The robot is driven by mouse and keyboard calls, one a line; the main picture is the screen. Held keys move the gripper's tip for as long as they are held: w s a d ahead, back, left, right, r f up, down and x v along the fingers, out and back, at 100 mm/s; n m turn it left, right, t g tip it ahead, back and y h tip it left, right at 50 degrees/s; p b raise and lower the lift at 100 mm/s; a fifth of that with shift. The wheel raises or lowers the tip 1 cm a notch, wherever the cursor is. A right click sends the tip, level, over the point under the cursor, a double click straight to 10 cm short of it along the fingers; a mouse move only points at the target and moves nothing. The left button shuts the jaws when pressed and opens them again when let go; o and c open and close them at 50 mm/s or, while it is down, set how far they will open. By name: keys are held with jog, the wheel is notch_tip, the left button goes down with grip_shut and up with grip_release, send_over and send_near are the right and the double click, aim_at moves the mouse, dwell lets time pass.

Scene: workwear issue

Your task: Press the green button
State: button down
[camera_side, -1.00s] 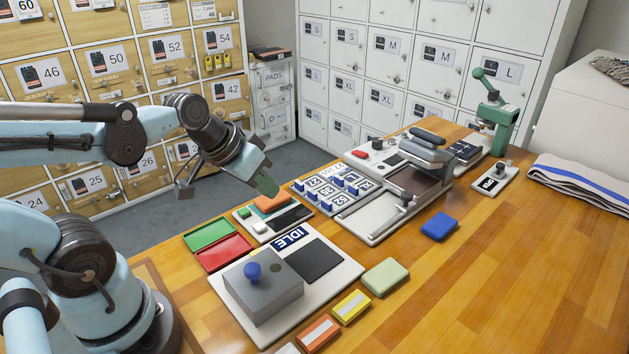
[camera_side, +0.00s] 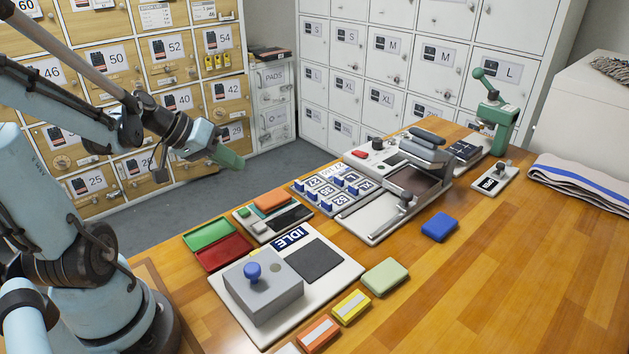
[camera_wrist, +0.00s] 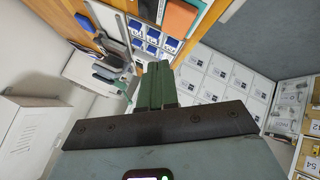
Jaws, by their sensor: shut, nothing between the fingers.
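A green flat panel (camera_side: 208,233) lies at the table's left edge, beside a red flat panel (camera_side: 223,252). A smaller green square (camera_side: 243,212) sits on a light plate behind them, near an orange block (camera_side: 270,201). I cannot tell which green piece is the button. My gripper (camera_side: 229,159) is shut and empty, with green fingers, raised past the table's far left edge and clear of all these pieces. In the wrist view its closed fingers (camera_wrist: 156,85) point toward the white lockers, and neither green piece can be made out there.
A grey box with a blue knob (camera_side: 253,271) stands on a white base marked IDLE. A numbered tag board (camera_side: 335,188), a press-like machine (camera_side: 420,165) and a green lever device (camera_side: 497,115) stand farther right. Coloured blocks lie in front. The right front of the table is clear.

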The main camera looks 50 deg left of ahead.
aim_at(239, 211)
jog(key=shift+f, duration=0.15)
jog(key=shift+f, duration=4.25)
jog(key=shift+r, duration=2.5)
jog(key=shift+d, duration=0.1)
